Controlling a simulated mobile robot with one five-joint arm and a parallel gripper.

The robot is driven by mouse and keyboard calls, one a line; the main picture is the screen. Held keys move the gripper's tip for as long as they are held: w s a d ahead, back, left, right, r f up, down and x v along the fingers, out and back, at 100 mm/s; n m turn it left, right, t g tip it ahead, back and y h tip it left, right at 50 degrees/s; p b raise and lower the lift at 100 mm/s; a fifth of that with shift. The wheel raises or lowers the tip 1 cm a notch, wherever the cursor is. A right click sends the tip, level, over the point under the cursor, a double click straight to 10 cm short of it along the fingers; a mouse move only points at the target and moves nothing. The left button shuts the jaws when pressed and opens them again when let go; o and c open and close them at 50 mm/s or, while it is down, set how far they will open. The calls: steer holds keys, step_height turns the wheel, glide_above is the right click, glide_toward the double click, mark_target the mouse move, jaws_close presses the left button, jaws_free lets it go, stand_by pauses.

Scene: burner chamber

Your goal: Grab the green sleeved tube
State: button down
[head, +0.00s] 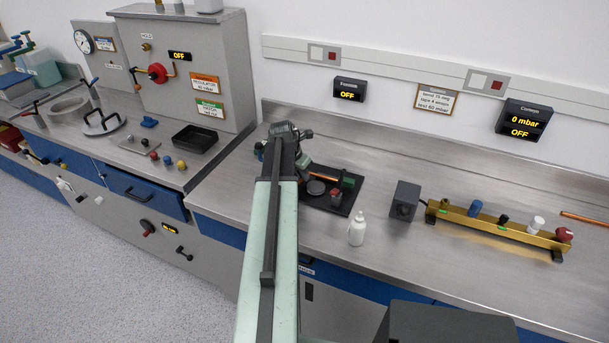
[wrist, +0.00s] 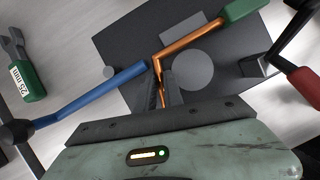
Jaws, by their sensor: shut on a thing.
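The green sleeved tube (wrist: 190,42) is a bent copper tube with a green sleeve (wrist: 243,9) on its far end, seen at the top right of the wrist view. In the head view its copper part (head: 325,178) and green sleeve (head: 347,182) show just right of my arm's end. My gripper (wrist: 160,90) is shut on the lower copper leg of the tube, beside the bend. The sleeve is clear of the jaws. The tube is over a black tray (head: 341,208); whether it touches the tray I cannot tell. In the head view the jaws are hidden by my arm.
A white bottle (head: 357,230), grey box (head: 405,200) and brass rack (head: 485,225) stand on the bench.

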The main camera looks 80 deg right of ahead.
step_height(320, 180, up, 16)
steer(key=p, duration=1.5)
